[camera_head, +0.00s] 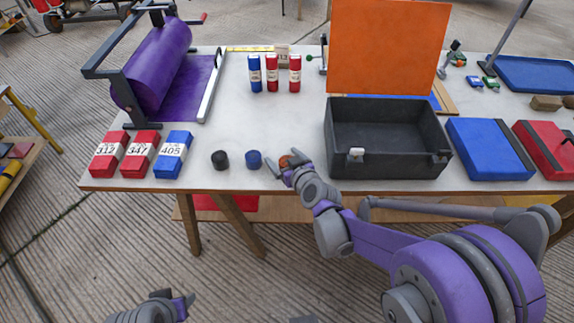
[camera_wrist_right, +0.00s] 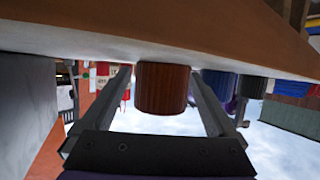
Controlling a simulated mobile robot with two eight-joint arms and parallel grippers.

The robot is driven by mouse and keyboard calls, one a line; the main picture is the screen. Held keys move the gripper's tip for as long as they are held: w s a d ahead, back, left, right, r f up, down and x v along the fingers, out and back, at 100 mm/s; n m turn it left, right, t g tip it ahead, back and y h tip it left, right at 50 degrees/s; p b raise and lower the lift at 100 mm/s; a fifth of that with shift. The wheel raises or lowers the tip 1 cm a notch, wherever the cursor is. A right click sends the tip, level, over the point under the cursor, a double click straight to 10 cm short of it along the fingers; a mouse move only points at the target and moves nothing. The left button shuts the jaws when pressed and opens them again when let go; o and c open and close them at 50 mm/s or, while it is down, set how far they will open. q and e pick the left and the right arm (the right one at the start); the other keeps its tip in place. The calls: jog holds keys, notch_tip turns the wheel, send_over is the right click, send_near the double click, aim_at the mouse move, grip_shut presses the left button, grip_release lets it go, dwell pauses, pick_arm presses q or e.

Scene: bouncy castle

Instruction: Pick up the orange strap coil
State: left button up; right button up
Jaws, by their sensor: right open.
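The orange strap coil (camera_head: 286,160) sits near the front edge of the white-topped table, partly hidden by my right gripper (camera_head: 284,168). In the right wrist view, which looks upside down, the coil (camera_wrist_right: 162,88) is a ribbed orange-brown cylinder between the two open fingers. Gaps seem to show on both sides of it, so the fingers are around the coil but not shut on it. My left gripper (camera_head: 172,306) is low at the bottom edge of the head view, away from the table; its jaws are not clear.
A blue coil (camera_head: 253,159) and a black coil (camera_head: 220,160) stand in a row left of the orange one. A dark open case (camera_head: 386,152) with an orange lid is close on the right. Numbered red and blue boxes (camera_head: 140,155) lie at the front left.

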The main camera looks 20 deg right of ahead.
grip_shut()
dwell(0.3)
jog(key=shift+r, duration=0.15)
